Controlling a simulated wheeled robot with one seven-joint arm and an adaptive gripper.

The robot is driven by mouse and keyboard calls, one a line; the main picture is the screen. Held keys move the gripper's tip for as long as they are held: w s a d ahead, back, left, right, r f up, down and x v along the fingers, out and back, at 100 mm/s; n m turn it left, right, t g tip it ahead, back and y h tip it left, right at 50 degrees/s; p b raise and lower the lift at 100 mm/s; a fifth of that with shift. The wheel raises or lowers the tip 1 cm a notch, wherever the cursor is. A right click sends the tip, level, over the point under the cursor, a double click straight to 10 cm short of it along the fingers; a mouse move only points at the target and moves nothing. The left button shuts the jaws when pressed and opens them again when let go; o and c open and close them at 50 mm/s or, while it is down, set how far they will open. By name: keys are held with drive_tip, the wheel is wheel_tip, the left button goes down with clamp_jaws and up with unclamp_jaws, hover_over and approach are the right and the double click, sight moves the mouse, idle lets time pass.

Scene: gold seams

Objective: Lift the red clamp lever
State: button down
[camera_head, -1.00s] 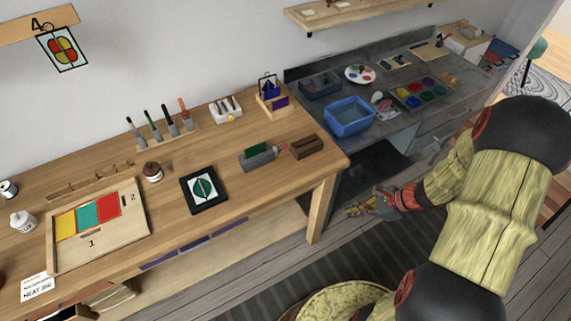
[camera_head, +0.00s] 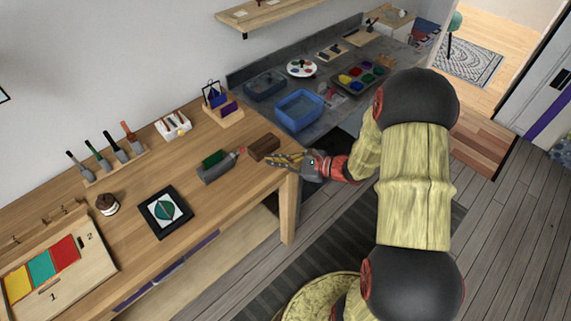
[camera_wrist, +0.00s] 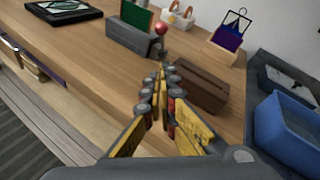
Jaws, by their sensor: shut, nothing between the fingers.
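The clamp is a grey block (camera_head: 215,168) holding a green plate (camera_head: 212,158) on the wooden bench. Its lever, with a red knob (camera_head: 240,149), sticks out at its right end. In the wrist view the red knob (camera_wrist: 161,29) stands on a short grey stem at the near end of the grey block (camera_wrist: 132,36), beyond my fingertips. My gripper (camera_head: 272,161) is shut and empty near the bench's right front corner, apart from the lever. In the wrist view my gripper (camera_wrist: 161,72) points towards the knob.
A dark brown wooden block (camera_head: 264,147) lies right of the lever, close beside my fingers. A black-framed tile (camera_head: 165,212) lies left of the clamp. A wooden holder (camera_head: 223,108) stands behind. A blue basin (camera_head: 299,109) sits on the grey counter at right.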

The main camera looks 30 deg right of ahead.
sight(239, 152)
drive_tip(key=w+a, duration=0.2)
drive_tip(key=w+a+b, duration=0.1)
drive_tip(key=a, duration=0.1)
drive_tip(key=shift+r, duration=0.35)
drive_tip(key=shift+w+a+r, duration=0.2)
drive_tip(key=shift+w+a, duration=0.1)
drive_tip(key=shift+r, duration=0.1)
drive_tip(key=p, duration=0.1)
drive_tip(key=r+p, duration=0.1)
drive_tip(key=p, duration=0.1)
drive_tip(key=shift+w+a+r+g, duration=0.1)
drive_tip(key=shift+w+g, duration=0.15)
drive_tip(key=shift+g, duration=0.15)
drive_tip(key=p, duration=0.2)
drive_tip(key=r+g+h+p, duration=0.1)
drive_tip(key=p, duration=0.1)
drive_tip(key=shift+w+a+m, duration=0.15)
drive_tip(key=shift+w+m, duration=0.15)
drive_tip(key=shift+w, duration=0.1)
drive_tip(key=g+p, duration=0.1)
drive_tip(key=p, duration=0.1)
drive_tip(key=shift+w+a+r+h+p, duration=0.1)
drive_tip(key=shift+w+r+h+p, duration=0.2)
drive_tip(key=shift+w+p, duration=0.1)
drive_tip(key=shift+w, duration=0.2)
